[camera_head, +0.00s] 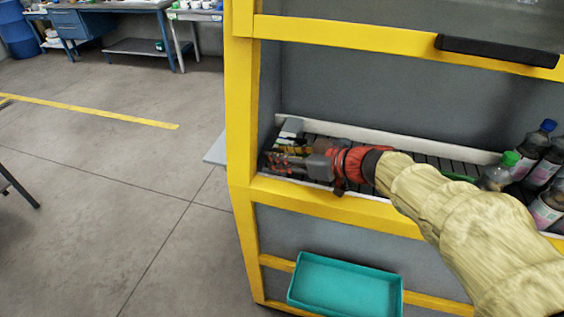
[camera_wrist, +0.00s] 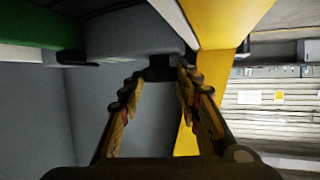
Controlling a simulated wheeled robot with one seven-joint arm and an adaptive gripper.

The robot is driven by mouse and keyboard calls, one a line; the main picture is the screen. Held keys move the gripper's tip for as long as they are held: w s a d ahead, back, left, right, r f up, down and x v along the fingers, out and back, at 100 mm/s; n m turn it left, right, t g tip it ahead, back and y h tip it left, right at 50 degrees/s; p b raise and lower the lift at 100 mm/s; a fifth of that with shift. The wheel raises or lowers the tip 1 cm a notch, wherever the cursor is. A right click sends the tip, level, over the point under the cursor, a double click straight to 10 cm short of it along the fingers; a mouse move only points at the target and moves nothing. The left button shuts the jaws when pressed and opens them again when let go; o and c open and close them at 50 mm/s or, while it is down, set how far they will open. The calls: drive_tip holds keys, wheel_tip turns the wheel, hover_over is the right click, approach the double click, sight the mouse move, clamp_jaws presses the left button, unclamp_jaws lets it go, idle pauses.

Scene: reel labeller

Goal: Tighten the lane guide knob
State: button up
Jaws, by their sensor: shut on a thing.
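My gripper (camera_head: 287,155) reaches into the yellow-framed machine at the left end of its conveyor lane in the head view. In the wrist view both fingers (camera_wrist: 158,80) close in on a small dark knob (camera_wrist: 160,67), which sits between the fingertips at the end of a grey block (camera_wrist: 130,38). I take this to be the lane guide knob. In the head view the knob is hidden by the gripper. The white lane guide rail (camera_head: 420,143) runs along the back of the lane.
Bottles with a green cap (camera_head: 510,158) and a blue cap (camera_head: 548,126) stand on the lane's right, near my forearm. The yellow frame post (camera_head: 241,110) is close left of my gripper. A teal tray (camera_head: 345,287) lies below. The floor at left is open.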

drive_tip(key=m, duration=0.1)
drive_tip(key=t+h, duration=0.1)
drive_tip(key=m+t+h+b, duration=0.1)
drive_tip(key=shift+s+a+m, duration=0.3)
drive_tip(key=shift+a, duration=0.05)
drive_tip(key=m+t+h, duration=0.1)
drive_tip(key=h, duration=0.1)
drive_tip(key=m+h, duration=0.1)
drive_tip(key=m, duration=0.1)
drive_tip(key=shift+s+a+t+h, duration=0.1)
drive_tip(key=shift+a+t+h, duration=0.25)
drive_tip(key=shift+t+h, duration=0.05)
drive_tip(key=m+h+p, duration=0.1)
drive_tip(key=p, duration=0.1)
drive_tip(key=m+h+p, duration=0.2)
drive_tip(key=shift+a+r+m+t+h, duration=0.1)
drive_tip(key=shift+a+m+t+h, duration=0.1)
drive_tip(key=shift+m+t+h, duration=0.1)
drive_tip(key=shift+m+h+p, duration=0.6)
drive_tip(key=shift+h+p, duration=0.2)
drive_tip(key=shift+p, duration=0.65)
drive_tip(key=shift+f+m+h, duration=0.25)
drive_tip(key=shift+m+h, duration=0.15)
drive_tip(key=o, duration=1.2)
drive_tip(key=shift+r, duration=0.15)
drive_tip(key=shift+c, duration=0.2)
drive_tip(key=shift+r, duration=0.1)
